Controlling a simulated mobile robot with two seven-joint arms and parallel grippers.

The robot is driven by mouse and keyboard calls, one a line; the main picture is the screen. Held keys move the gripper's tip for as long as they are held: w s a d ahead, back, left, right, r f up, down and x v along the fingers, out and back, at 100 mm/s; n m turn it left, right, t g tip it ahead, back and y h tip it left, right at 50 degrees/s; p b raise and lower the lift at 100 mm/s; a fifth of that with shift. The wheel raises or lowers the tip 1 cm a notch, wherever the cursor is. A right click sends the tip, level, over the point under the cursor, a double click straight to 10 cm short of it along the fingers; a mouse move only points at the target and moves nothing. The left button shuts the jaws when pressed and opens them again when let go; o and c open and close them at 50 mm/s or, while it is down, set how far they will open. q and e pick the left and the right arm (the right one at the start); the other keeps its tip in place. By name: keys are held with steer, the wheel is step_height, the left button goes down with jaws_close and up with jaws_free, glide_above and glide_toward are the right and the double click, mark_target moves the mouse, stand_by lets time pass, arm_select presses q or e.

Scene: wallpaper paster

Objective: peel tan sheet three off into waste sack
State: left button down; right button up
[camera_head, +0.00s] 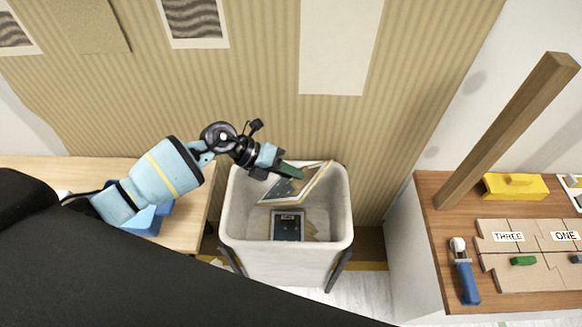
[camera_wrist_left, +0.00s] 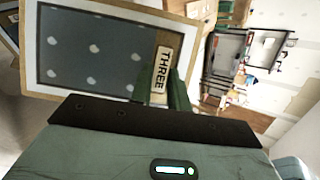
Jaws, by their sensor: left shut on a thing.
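Tan sheet three (camera_head: 298,186) is a tan-bordered panel with a dark dotted middle. The left wrist view shows its THREE label (camera_wrist_left: 163,68) close to the green fingers. My left gripper (camera_head: 292,172) is shut on the sheet's edge and holds it tilted over the mouth of the pale waste sack (camera_head: 340,232). In the left wrist view the gripper (camera_wrist_left: 163,90) grips beside the label. A similar dark-centred sheet (camera_head: 288,227) lies inside the sack. My right gripper is not in view.
A striped tan wall (camera_head: 270,100) stands behind, with patterned panels and a blank pale one. A wooden table (camera_head: 195,230) with a blue object is at left. At right, a cabinet top holds a wooden post (camera_head: 510,130), yellow box (camera_head: 515,187), blue-handled tool (camera_head: 466,280) and labelled boards.

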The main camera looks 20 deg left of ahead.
mark_target(288, 189)
arm_select(q)
step_height(288, 189, down, 6)
steer(key=b, duration=0.3)
steer(key=shift+f, duration=0.2)
steer(key=shift+f+b, duration=0.45)
steer(key=shift+f, duration=0.35)
steer(key=c, duration=1.3)
jaws_free()
steer(key=shift+o, duration=0.2)
steer(key=shift+a, duration=0.1)
